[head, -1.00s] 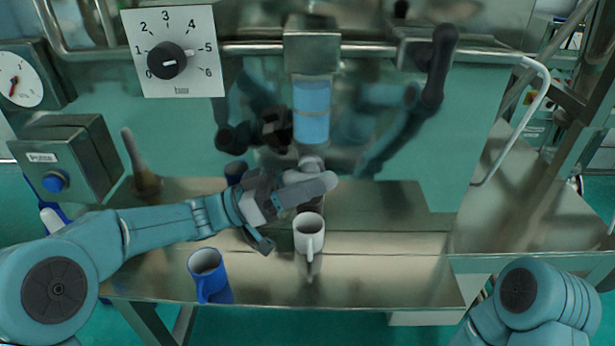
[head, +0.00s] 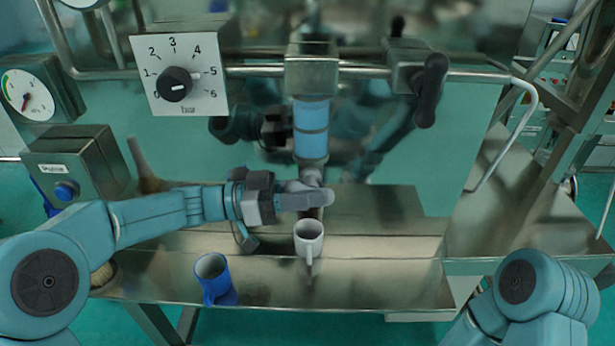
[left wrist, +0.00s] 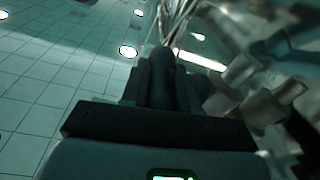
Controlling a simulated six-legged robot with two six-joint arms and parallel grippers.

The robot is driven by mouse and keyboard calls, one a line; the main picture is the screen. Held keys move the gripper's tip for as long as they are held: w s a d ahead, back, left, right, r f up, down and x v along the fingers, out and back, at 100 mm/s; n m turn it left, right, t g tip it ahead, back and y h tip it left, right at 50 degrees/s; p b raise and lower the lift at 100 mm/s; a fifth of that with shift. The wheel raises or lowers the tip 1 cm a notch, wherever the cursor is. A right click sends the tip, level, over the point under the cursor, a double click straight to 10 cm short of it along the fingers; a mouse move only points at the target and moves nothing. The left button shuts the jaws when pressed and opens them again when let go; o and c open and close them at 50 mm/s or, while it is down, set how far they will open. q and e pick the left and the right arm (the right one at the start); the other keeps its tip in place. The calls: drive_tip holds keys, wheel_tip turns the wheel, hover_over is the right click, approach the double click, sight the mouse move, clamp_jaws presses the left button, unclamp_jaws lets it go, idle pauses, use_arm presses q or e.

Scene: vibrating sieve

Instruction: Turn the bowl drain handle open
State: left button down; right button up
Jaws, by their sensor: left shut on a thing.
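The bowl drain (head: 311,148) comes down at the centre of the head view, with a blue sleeve and a grey valve below it. A grey lever (head: 312,199), which looks like its drain handle, lies almost level across the valve, with its rounded end to the right. My left gripper (head: 278,201) comes in from the left and is shut on the handle. In the left wrist view a dark rounded bar (left wrist: 160,78), seemingly the handle, sits between the fingers. A white mug (head: 309,240) stands below the drain. My right gripper is out of view.
A blue mug (head: 213,279) stands on the steel shelf (head: 385,275) left of the white mug. A dial knob (head: 174,84), a box with a blue button (head: 66,190) and a black crank handle (head: 430,90) are around the bowl. The right shelf is clear.

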use_arm(q)
drive_tip(key=y+p, duration=0.2)
drive_tip(key=p, duration=0.1)
drive_tip(key=shift+r, duration=0.25)
drive_tip(key=shift+f+y+p, duration=0.25)
drive_tip(key=shift+y+p, duration=0.4)
drive_tip(key=shift+y, duration=0.15)
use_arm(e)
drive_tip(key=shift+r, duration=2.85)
use_arm(q)
drive_tip(key=c, duration=0.9)
unclamp_jaws()
drive_tip(key=shift+c, duration=0.2)
drive_tip(key=b+v, duration=0.2)
drive_tip(key=v, duration=1.4)
drive_tip(key=shift+r+b, duration=0.3)
drive_tip(key=shift+b, duration=0.05)
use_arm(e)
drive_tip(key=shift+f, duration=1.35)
